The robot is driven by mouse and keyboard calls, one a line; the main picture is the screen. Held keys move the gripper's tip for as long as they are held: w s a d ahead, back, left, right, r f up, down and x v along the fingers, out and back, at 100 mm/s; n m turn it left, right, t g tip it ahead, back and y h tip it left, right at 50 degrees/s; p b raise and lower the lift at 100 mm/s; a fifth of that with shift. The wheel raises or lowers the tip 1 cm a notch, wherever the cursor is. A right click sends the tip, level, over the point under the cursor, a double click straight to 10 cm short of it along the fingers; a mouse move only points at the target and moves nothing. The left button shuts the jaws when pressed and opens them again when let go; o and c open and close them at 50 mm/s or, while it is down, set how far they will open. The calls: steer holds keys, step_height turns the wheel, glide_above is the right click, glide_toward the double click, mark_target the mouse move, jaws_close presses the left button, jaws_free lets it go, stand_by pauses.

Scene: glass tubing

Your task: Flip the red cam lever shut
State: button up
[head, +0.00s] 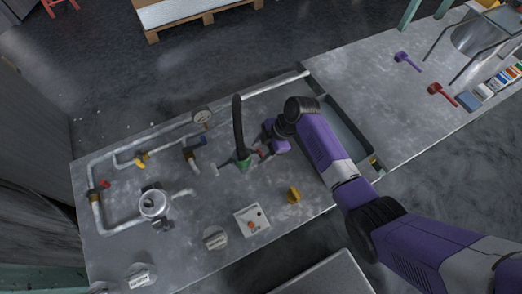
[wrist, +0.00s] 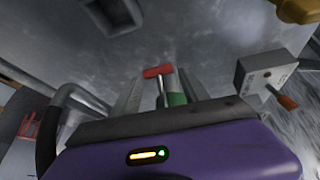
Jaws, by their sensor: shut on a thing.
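The red cam lever (wrist: 158,71) shows in the wrist view as a red grip on a pale metal shank, between the fingers of my gripper (wrist: 160,85). A green coupling body (wrist: 177,98) sits just beside the shank. In the head view my gripper (head: 266,149) is at the right side of the green coupling (head: 243,162), and a bit of red shows there. My gripper is shut on the lever. Its exact grip and the lever's hinge are partly hidden by my fingers and wrist. A black hose (head: 238,125) rises from the coupling.
A recessed trough (head: 345,130) lies under my arm. Loose purple (head: 405,60) and red (head: 440,92) handles lie on the right-hand bench.

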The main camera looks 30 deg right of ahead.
steer(key=shift+w+a+f+y+b, duration=0.1)
steer(key=shift+f+y+b, duration=0.3)
steer(key=shift+y+b, duration=0.3)
steer(key=shift+r+b, duration=0.2)
steer(key=shift+b, duration=0.1)
steer(key=shift+a, duration=0.1)
steer(key=o, duration=1.3)
steer(key=v, duration=0.7)
steer(key=shift+d+r, duration=0.25)
steer(key=shift+d, duration=0.1)
